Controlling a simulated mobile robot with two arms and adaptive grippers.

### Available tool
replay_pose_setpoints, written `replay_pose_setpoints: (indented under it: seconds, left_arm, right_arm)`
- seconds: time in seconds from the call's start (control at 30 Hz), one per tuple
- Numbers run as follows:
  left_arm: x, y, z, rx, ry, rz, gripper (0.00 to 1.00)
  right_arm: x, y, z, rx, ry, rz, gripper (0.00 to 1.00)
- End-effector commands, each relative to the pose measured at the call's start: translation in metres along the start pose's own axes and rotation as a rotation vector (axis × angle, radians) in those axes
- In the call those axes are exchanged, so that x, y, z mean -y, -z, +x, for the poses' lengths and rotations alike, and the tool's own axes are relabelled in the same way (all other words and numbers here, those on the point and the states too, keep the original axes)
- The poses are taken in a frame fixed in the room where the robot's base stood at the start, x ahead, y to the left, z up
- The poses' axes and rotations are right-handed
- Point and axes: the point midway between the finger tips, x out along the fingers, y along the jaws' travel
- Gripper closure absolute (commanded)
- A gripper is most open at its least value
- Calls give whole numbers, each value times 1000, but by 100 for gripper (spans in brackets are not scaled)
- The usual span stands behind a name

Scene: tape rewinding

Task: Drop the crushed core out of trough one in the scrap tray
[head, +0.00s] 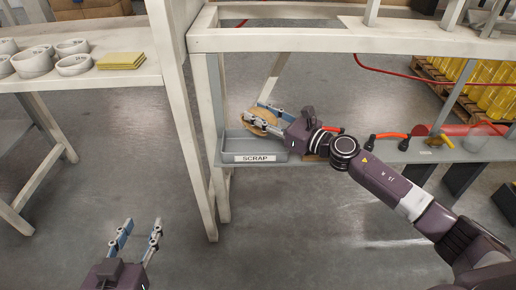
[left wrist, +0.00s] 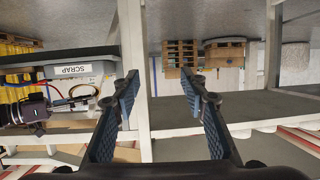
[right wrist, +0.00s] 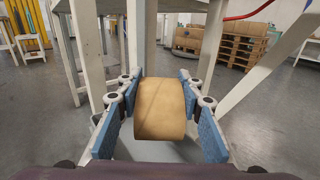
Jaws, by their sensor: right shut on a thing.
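The crushed core (head: 267,121) is a tan cardboard tube. My right gripper (head: 262,117) is shut on it and holds it over the scrap tray. In the right wrist view the core (right wrist: 187,108) sits between the two blue finger pads of the right gripper (right wrist: 166,110). The grey scrap tray (head: 283,155), with a white SCRAP label, rests on the low shelf under the bench; it also shows upside down in the left wrist view (left wrist: 100,68). My left gripper (head: 139,237) is open and empty, low in front of the benches. Trough one cannot be made out.
The low shelf (head: 425,152) holds tools with orange and yellow handles right of the tray. The bench's white post (head: 201,125) stands left of the tray. A left table (head: 90,76) carries white rings (head: 33,61) and a yellow pad (head: 121,61). Open floor lies between.

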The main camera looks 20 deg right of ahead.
Motion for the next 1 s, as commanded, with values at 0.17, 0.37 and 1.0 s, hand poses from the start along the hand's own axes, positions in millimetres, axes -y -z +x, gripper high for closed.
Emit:
replay_pose_setpoints:
  seconds: [0.17, 0.37, 1.0]
  left_arm:
    - [-2, 14, 2, -64, -4, -1, 60]
    - [-3, 20, 2, -89, -5, -1, 60]
    - [-3, 20, 2, -89, -5, -1, 60]
  right_arm:
    - [0, 3, 0, 0, 0, 0, 90]
    - [0, 4, 0, 0, 0, 0, 90]
    - [0, 4, 0, 0, 0, 0, 46]
